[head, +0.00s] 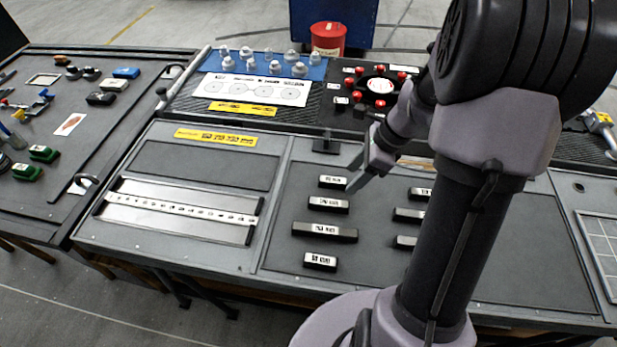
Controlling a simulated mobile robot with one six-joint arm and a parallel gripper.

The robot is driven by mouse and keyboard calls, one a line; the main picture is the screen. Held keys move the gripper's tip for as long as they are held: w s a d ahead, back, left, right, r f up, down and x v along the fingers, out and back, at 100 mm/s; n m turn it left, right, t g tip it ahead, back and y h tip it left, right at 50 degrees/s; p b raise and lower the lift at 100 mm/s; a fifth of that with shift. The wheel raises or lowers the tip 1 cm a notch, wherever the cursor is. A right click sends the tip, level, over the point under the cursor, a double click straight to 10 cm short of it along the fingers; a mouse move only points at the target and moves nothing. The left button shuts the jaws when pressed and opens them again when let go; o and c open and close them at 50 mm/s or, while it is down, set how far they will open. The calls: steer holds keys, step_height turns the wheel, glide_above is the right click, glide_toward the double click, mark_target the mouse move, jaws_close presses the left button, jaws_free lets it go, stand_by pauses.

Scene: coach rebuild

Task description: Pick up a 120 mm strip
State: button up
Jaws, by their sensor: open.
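Several black strips with white labels lie on the dark mat of the bench. In the left column are a strip at the top (333,182), a second (328,205), the longest-looking one (325,232) and a short one at the front (320,262). Three more show in the right column (420,194), (408,215), (405,242), partly hidden by my arm. The labels are too small to read, so I cannot tell which is 120 mm. My gripper (358,175) is open and empty, above and just right of the top left strip.
A metal ruled tray (180,228) lies left of the strips. A black block (326,146) stands behind them. A dark panel with red knobs (345,83), glass-like domes (275,68) and a red bin (328,38) are farther back. The mat's front left is clear.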

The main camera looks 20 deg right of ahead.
steer(key=b, duration=0.3)
glide_above(330, 202)
steer(key=s+d, duration=0.2)
steer(key=f, duration=0.8)
steer(key=shift+w+a+f, duration=0.15)
steer(key=shift+a, duration=0.1)
steer(key=b+x, duration=0.3)
steer(key=x, duration=0.2)
steer(key=shift+w+d, duration=0.1)
steer(key=shift+w, duration=0.1)
steer(key=shift+c, duration=0.6)
jaws_close()
